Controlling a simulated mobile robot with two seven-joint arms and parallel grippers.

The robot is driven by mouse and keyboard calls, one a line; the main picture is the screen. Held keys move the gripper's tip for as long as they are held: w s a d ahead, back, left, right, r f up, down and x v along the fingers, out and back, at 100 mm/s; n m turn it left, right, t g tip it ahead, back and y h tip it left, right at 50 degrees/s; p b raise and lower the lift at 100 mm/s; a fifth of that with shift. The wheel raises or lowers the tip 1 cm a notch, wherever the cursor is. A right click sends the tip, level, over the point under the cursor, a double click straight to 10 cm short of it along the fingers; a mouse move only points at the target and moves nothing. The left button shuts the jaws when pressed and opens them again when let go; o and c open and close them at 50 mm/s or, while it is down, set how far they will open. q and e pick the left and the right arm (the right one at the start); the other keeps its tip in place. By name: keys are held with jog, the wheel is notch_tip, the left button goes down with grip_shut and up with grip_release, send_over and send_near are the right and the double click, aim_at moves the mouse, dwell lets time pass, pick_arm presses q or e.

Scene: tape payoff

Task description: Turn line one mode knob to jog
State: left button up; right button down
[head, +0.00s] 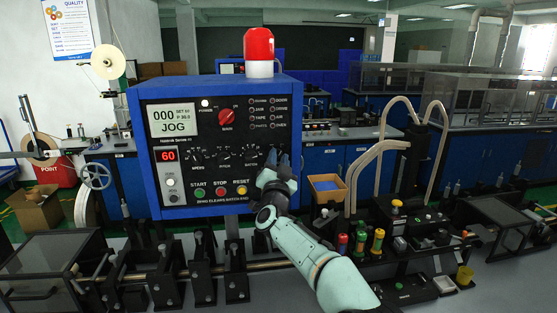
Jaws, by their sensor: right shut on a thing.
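The blue control box (134,125) has a dark front panel with a small screen (174,120) that reads "000" and "JOG". My right gripper (277,162) is at the lower right of the panel, shut on the knob at the right end of the knob row, which I take for the mode knob. The fingers hide most of that knob and its label, so its pointer cannot be read. A red knob (227,117) sits at the panel's upper middle. My left gripper is not in view.
Small knobs (224,154) line the row left of my gripper. Below are green, red and yellow buttons (240,190). A red beacon (259,46) tops the box. Bottles, pale hoses (365,165) and a cardboard bin (327,187) stand to the right. Black rail fixtures (200,272) run below.

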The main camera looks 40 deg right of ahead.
jog(key=shift+s+r, duration=0.1)
jog(key=shift+r, duration=0.15)
jog(key=c, duration=1.2)
grip_release()
jog(key=shift+o, duration=0.2)
jog(key=shift+f, duration=0.15)
pick_arm(q)
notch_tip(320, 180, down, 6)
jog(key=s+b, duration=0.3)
jog(key=b, duration=0.2)
pick_arm(e)
jog(key=v, duration=1.3)
